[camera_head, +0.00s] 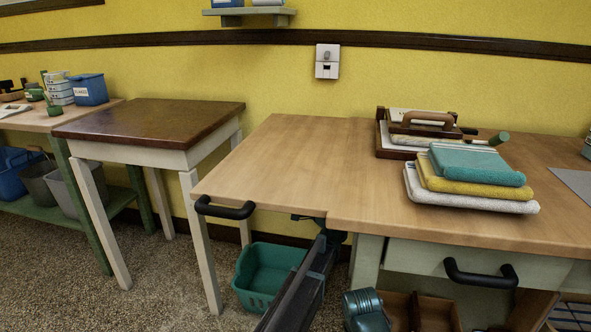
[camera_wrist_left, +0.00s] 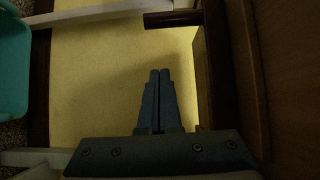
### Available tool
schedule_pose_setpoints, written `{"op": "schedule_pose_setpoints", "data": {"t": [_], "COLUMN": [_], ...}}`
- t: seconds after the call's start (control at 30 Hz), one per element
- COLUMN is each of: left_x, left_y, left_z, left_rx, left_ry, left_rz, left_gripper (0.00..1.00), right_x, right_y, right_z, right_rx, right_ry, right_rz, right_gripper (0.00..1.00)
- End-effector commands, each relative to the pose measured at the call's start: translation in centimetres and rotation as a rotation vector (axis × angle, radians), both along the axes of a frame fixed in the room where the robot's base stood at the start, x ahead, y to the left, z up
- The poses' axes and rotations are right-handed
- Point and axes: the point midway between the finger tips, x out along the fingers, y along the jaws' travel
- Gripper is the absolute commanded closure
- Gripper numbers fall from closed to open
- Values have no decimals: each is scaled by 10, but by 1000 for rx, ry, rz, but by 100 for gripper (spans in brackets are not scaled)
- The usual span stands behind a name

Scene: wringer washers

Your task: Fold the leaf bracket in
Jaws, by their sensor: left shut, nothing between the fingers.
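The table's leaf (camera_head: 285,150) stands raised and level with the tabletop, with a black handle (camera_head: 226,208) on its front edge. My left gripper (camera_head: 298,217) is mostly hidden below the leaf edge. In the left wrist view my left gripper (camera_wrist_left: 160,73) is shut and empty. Beside its fingers, under the wood, runs a brown bar (camera_wrist_left: 206,85) that looks like the leaf bracket. A dark peg (camera_wrist_left: 172,18) sticks out near the bar's far end, beyond and apart from the fingertips. The head view does not show the bracket clearly. My right gripper is not in view.
Folded cloths (camera_head: 470,180) and a wooden-handled board lie on the tabletop (camera_head: 350,200). A teal basket (camera_head: 262,272) sits on the floor below the leaf. A brown-topped side table (camera_head: 150,122) stands to the left. A drawer with a black handle (camera_head: 482,274) is at right.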

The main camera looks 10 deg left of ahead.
Motion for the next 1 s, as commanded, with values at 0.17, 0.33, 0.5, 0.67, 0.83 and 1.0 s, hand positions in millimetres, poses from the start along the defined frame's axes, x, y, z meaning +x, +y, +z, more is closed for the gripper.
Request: {"op": "schedule_pose_setpoints", "data": {"t": [0.17,0.33,0.5,0.67,0.83,1.0], "left_x": [4,3,9,30,60,87], "left_y": [-1,-1,3,16,37,56], "left_z": [5,4,4,4,4,4], "left_rx": [19,17,17,16,16,16], "left_ry": [-5,-4,-4,-4,-3,-3], "left_rz": [-8,-7,-6,-5,-4,-4], "left_gripper": [100,100,100,100,100,100], "right_x": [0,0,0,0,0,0], "right_y": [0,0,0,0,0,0], "right_z": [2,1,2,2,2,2], "right_rx": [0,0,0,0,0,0], "right_ry": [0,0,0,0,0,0], "right_rz": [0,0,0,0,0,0], "right_gripper": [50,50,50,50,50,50]}}
